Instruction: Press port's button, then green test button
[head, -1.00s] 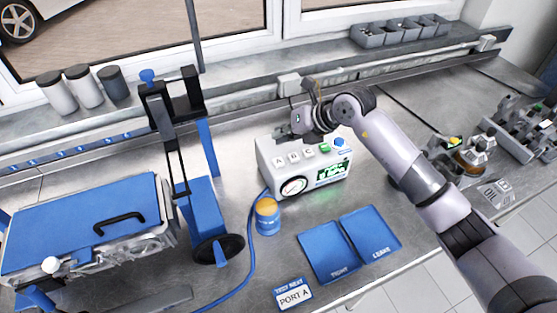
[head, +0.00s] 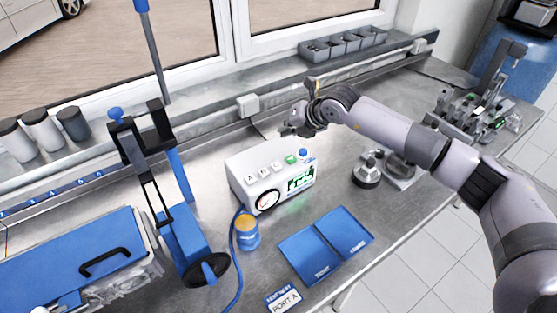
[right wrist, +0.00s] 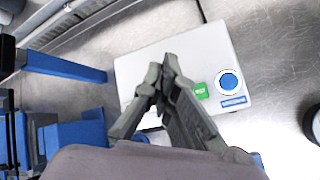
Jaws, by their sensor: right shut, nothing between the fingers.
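The white test box (head: 238,185) stands on the bench with a round gauge and a lit green display on its front. Lettered buttons A (head: 250,178), B and C run along its top. A green button (head: 290,159) and a blue button (head: 303,153) sit to their right. A card (head: 284,300) reads PORT A. My right gripper (head: 290,131) is shut and empty above the box's back edge. In the right wrist view its fingertips (right wrist: 168,62) are left of the green button (right wrist: 201,91) and hide the lettered buttons. My left gripper is out of view.
A blue and orange canister (head: 247,233) stands in front of the box, beside a blue hose. A blue frame with a black wheel (head: 207,270) stands at left. Metal parts (head: 367,170) are at right.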

